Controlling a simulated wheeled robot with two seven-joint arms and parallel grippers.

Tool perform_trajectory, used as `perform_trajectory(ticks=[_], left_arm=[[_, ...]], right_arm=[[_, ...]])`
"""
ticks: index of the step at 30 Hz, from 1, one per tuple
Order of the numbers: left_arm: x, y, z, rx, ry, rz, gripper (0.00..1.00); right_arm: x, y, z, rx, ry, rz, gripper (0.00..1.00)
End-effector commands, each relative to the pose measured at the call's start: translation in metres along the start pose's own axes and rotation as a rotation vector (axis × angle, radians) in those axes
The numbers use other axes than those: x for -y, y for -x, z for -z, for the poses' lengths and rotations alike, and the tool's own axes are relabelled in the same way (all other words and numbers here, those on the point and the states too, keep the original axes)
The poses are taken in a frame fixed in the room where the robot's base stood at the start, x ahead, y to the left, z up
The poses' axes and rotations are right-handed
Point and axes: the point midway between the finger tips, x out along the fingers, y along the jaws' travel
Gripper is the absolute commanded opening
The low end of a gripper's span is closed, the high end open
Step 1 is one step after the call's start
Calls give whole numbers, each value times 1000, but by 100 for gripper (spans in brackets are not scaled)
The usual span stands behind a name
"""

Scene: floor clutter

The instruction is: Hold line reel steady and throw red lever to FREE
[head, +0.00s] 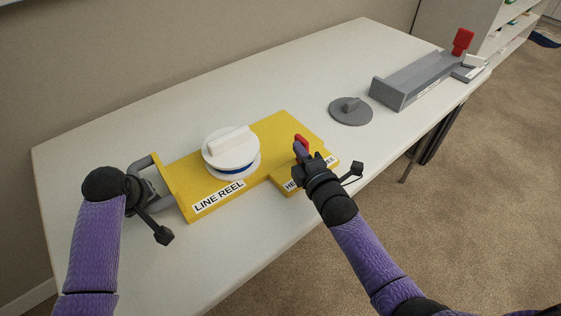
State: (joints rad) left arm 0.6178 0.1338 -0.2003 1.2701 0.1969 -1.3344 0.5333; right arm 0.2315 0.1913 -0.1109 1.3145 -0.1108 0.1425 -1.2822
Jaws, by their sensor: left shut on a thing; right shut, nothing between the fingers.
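The line reel is a yellow base (270,133) with a white round spool (230,150) on top and a label reading LINE REEL. A grey handle (147,164) stands at its left end. My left gripper (146,190) is shut on the grey handle; the fingers are partly hidden. The red lever (301,142) is at the right part of the base, beside a partly covered label. My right gripper (304,153) is shut and empty, right at the lever and partly covering it. I cannot tell whether it touches the lever.
A grey disc with a knob (350,110) lies to the right on the white table (270,85). Beyond it is a long grey tray (425,78) with a red block (462,41) at its far end. Shelves stand at the back right. The table's back left is clear.

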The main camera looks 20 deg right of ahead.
Motion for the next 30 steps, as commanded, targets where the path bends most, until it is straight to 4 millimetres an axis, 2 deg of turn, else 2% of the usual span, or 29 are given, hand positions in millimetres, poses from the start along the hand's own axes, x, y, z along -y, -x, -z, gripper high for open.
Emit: perform_trajectory(ticks=[1,7,18,30], left_arm=[[3,-4,-5,15,0,9,0],[3,-4,-5,14,1,9,0],[3,-4,-5,14,1,10,0],[4,-4,-4,13,1,10,0]], right_arm=[[-1,-1,-5,2,-35,9,0],[-4,-4,-18,3,-177,45,0],[-4,-9,-36,5,-180,46,0],[-3,-10,-43,5,-178,46,0]])
